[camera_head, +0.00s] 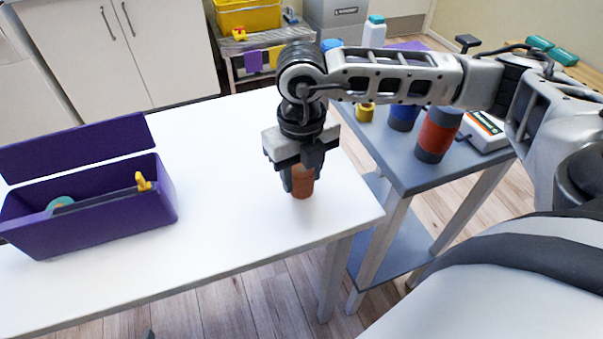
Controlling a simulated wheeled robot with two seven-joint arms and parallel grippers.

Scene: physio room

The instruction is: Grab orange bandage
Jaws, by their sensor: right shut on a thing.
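The orange bandage (302,187) is a small orange-brown roll at the right end of the white table (235,200). My right gripper (301,172) points down over it and is shut on it, with the fingers on either side. The top of the roll is hidden by the gripper. I cannot tell whether its bottom touches the table. My left gripper is not in view.
An open purple box (115,215) with a teal roll and a yellow item stands on the left. A grey side table (400,165) at right holds a blue roll, an orange-and-grey cylinder (437,135) and a device. The white table's middle is clear.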

